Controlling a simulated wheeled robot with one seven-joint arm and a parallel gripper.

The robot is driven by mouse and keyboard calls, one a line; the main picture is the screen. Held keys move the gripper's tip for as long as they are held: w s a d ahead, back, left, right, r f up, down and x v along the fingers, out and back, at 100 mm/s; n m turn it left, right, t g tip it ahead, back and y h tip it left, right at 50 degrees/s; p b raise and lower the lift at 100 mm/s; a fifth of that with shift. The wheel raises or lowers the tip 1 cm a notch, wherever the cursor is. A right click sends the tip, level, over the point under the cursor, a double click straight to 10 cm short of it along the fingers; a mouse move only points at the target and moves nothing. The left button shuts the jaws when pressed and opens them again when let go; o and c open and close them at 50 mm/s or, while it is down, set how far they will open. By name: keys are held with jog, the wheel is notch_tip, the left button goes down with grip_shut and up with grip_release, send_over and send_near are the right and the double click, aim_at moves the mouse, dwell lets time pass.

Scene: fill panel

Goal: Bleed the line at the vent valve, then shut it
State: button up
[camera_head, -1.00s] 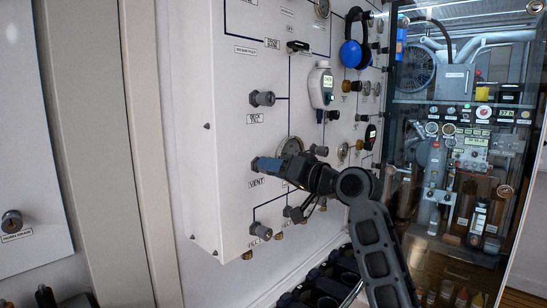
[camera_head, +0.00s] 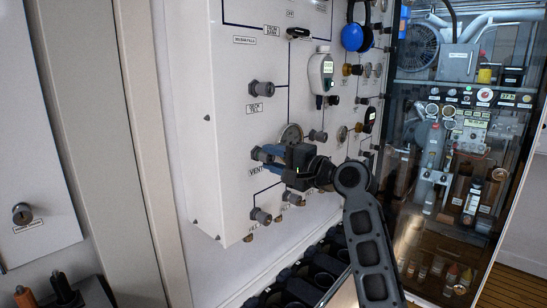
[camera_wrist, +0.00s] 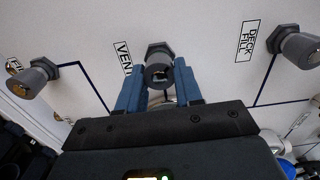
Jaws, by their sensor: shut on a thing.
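The vent valve is a small grey knob (camera_head: 257,153) low on the white panel, above its VENT label (camera_head: 256,171). In the wrist view, the knob (camera_wrist: 158,72) stands out from a hex base with the VENT label (camera_wrist: 123,57) to its left. My gripper (camera_head: 270,157) reaches the knob from the right. In the wrist view, the blue fingers of my gripper (camera_wrist: 159,82) lie on either side of the knob, shut on it. The knob's inner markings are too small to read.
The DECK FILL valve (camera_head: 262,89) sits above, with more knobs (camera_head: 261,215) below. A handheld meter (camera_head: 320,73) and blue headphones (camera_head: 353,37) hang on the panel. A glass-fronted cabinet (camera_head: 392,105) stands at the right. Dark bins (camera_head: 300,275) line the floor below.

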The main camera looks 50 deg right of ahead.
jog(key=m, duration=0.4)
jog(key=shift+f+m, duration=0.15)
jog(key=shift+m, duration=2.45)
jog(key=shift+f, duration=0.1)
jog(key=o, duration=1)
jog(key=shift+o, duration=0.2)
jog(key=s+b, duration=0.1)
jog(key=s, duration=0.6)
jog(key=shift+s, duration=0.4)
jog(key=shift+d, duration=0.1)
